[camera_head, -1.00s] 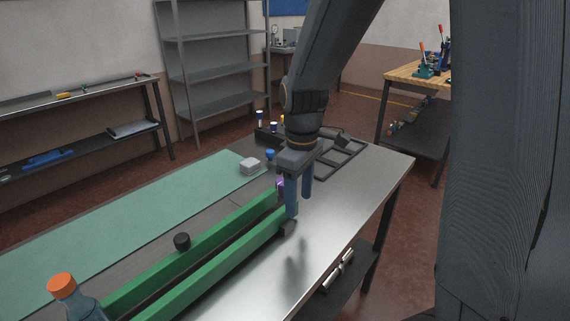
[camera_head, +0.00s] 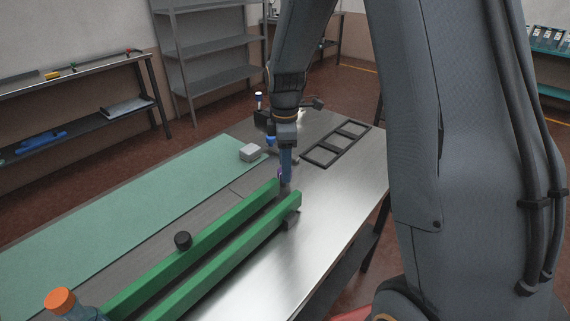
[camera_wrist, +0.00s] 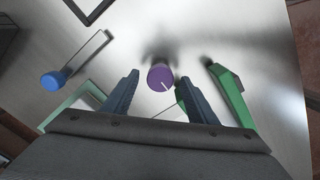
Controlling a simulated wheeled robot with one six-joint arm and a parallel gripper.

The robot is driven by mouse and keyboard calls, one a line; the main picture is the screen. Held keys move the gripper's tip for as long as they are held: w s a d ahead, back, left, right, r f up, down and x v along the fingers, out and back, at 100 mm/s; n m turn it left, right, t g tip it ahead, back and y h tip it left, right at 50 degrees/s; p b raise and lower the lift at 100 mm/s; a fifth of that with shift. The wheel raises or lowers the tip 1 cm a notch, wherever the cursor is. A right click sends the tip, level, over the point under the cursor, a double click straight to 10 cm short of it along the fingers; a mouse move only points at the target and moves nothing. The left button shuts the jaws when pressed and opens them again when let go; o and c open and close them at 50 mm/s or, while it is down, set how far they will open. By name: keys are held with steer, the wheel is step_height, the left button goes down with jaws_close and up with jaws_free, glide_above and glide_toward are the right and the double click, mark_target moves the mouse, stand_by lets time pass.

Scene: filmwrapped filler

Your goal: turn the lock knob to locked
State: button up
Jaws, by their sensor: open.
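The purple knob (camera_wrist: 160,77) has a white pointer line, which points down and to the right in the wrist view. I take it to be the lock knob; no locked or unlocked marking is readable. In the wrist view my gripper (camera_wrist: 160,84) is open, with one finger on each side of the knob and gaps between. In the head view my gripper (camera_head: 286,183) points down at the far end of the green rails, and only a sliver of the purple knob (camera_head: 280,173) shows beside the fingers. I cannot tell how far the fingertips are above it.
A blue-ended handle (camera_wrist: 54,80) lies left of the gripper. A black frame (camera_head: 335,145) lies behind; the right bench side is clear.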

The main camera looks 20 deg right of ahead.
steer(key=shift+f, duration=0.4)
steer(key=c, duration=1.1)
steer(key=shift+o, duration=0.2)
